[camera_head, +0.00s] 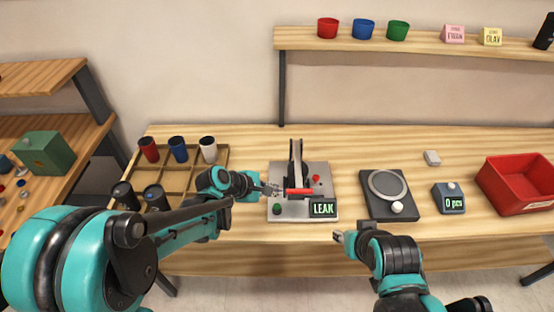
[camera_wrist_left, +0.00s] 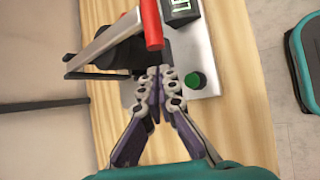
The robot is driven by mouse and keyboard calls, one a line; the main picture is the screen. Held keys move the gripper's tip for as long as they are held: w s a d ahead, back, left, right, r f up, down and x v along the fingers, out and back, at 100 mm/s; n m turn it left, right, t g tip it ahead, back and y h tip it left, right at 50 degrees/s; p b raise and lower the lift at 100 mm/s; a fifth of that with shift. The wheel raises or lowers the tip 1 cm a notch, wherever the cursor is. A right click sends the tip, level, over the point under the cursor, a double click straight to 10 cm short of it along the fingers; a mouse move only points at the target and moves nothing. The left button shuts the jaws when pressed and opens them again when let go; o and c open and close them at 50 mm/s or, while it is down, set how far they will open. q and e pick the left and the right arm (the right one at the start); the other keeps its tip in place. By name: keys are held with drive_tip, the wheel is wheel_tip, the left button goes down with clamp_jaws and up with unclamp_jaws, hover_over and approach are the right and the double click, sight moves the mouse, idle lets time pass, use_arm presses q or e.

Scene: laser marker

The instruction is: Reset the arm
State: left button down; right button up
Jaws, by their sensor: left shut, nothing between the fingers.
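My left gripper (camera_head: 275,190) reaches in from the left to the front left of a grey press-like device (camera_head: 302,207) with a red-tipped lever (camera_head: 299,191). In the left wrist view the fingers (camera_wrist_left: 158,73) are together and empty, just beside the lever's black mount. The red handle end (camera_wrist_left: 152,25) and a green button (camera_wrist_left: 195,80) show close by; I cannot tell whether the fingers touch the device. The device's display (camera_head: 323,209) reads LEAK. My right gripper (camera_head: 340,237) is in front of the table edge, right of the device, and its finger opening is not clear.
A wooden rack (camera_head: 218,163) with several cups stands left of the device. To the right are a black round-plate unit (camera_head: 389,193), a counter box (camera_head: 448,198) reading 0 pcs, a small white block (camera_head: 432,158) and a red bin (camera_head: 517,184). A shelf (camera_head: 420,45) hangs above.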

use_arm(q)
drive_tip(key=s+a+r+m+t+y, duration=0.1)
drive_tip(key=s+a+r+m+y, duration=0.2)
drive_tip(key=s+a+m, duration=0.5)
drive_tip(key=s+a+r+m+y, duration=0.3)
drive_tip(key=s+a+m+y, duration=0.1)
drive_tip(key=s+a+m, duration=0.4)
drive_tip(key=s+a, duration=0.1)
drive_tip(key=s, duration=0.1)
drive_tip(key=shift+s+r+t, duration=0.3)
drive_tip(key=shift+r+t, duration=0.05)
drive_tip(key=shift+t, duration=0.05)
